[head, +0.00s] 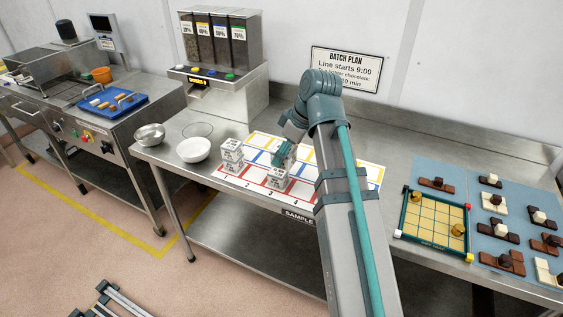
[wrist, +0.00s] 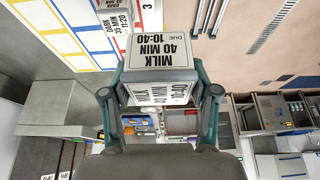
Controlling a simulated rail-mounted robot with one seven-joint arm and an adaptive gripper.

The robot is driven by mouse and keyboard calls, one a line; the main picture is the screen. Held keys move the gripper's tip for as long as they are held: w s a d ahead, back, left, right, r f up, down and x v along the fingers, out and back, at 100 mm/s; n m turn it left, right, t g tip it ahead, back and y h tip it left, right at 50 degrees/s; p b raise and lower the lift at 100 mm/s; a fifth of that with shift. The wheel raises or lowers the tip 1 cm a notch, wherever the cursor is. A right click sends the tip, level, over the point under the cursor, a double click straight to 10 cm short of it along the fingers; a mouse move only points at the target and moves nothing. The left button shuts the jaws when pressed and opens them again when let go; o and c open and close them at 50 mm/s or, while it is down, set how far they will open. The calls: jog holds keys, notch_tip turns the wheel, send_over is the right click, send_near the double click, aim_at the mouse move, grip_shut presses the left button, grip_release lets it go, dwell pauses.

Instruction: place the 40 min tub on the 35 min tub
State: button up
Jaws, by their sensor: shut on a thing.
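My gripper (wrist: 160,92) is shut on the 40 min tub (wrist: 160,60), a white box labelled MILK 40 MIN, DUE 10:40. The wrist view shows it between the two fingers. The 35 min tub (wrist: 113,15), labelled DARK, shows beyond it at the top, partly cut off, near the printed 3 on the mat. In the head view my gripper (head: 283,158) is over the mat near the 3, with white tubs (head: 277,182) at its fingertips. I cannot tell whether the held tub touches the 35 min tub.
More white tubs (head: 232,150) stand stacked to the left on the numbered mat (head: 354,178). Two bowls (head: 193,150) sit left of the mat. A dispenser (head: 215,60) stands behind. A gridded tray (head: 432,222) and chocolate pieces on blue mats lie to the right.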

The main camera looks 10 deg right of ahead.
jog(key=w+f+p, duration=0.1)
jog(key=w+f, duration=0.2)
jog(key=w, duration=0.3)
jog(key=p, duration=0.1)
send_over(279, 171)
jog(key=f, duration=0.3)
jog(key=shift+s+a+f, duration=0.1)
jog(key=shift+s+f, duration=0.25)
jog(key=shift+f, duration=0.05)
jog(key=shift+w+f, duration=0.35)
jog(key=shift+f, duration=0.15)
jog(key=shift+w+f+p, duration=0.1)
jog(key=shift+f+p, duration=0.4)
jog(key=shift+f, duration=1.15)
jog(key=shift+f, duration=0.15)
jog(key=o, duration=1.2)
jog(key=shift+o, duration=0.2)
jog(key=b+v, duration=0.2)
jog(key=v, duration=1)
